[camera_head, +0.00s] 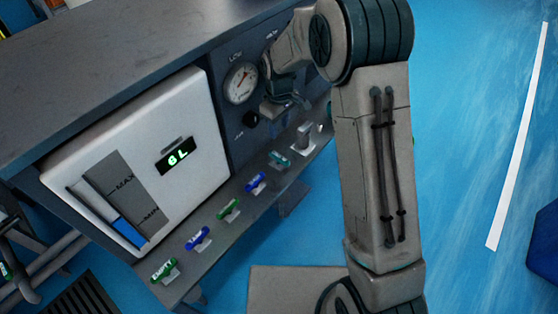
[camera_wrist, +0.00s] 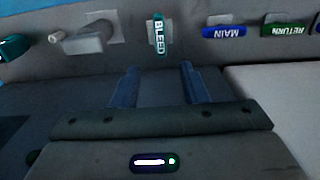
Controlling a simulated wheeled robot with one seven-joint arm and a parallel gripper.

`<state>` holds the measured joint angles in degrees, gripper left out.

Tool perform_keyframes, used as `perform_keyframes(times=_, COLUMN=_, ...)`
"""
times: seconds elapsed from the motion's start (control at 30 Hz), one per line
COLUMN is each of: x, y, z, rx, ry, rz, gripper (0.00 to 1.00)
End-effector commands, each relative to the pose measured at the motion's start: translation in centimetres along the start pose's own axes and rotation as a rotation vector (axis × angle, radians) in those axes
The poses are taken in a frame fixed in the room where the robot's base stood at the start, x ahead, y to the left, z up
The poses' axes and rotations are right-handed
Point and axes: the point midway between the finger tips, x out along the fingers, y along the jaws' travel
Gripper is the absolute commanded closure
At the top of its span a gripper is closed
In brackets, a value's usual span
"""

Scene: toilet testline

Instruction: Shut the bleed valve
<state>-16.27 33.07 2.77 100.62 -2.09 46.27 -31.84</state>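The bleed valve has a teal handle marked BLEED (camera_wrist: 160,35), at the top middle of the wrist view. Its handle lies crosswise to the neighbouring MAIN and RETURN handles. In the head view the teal handle (camera_head: 279,158) is on the sloping ledge, below the gauge panel. My gripper (camera_wrist: 158,69) is open and empty. Its two fingers point toward the bleed handle, apart from it, with the handle roughly in line with the gap. In the head view my gripper (camera_head: 283,100) is above the ledge near the gauge panel, partly hidden by my arm.
The blue MAIN handle (camera_wrist: 224,31) and green RETURN handle (camera_wrist: 283,29) are to the right of BLEED. A grey tap-like fitting (camera_wrist: 90,38) is to its left. A pressure gauge (camera_head: 241,82), a black knob (camera_head: 251,120) and a white level panel (camera_head: 140,160) face the ledge.

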Motion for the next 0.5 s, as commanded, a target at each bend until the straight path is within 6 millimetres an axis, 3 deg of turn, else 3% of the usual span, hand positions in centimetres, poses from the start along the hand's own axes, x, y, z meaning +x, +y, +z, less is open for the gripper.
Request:
perform_keyframes(times=0.17, x=2.3, y=-0.1, z=-0.1, rx=-0.005, ry=-0.003, rz=-0.002, gripper=0.60)
perform_keyframes(times=0.5, x=9.5, y=-0.1, z=0.0, rx=-0.004, ry=-0.003, rz=-0.003, gripper=0.60)
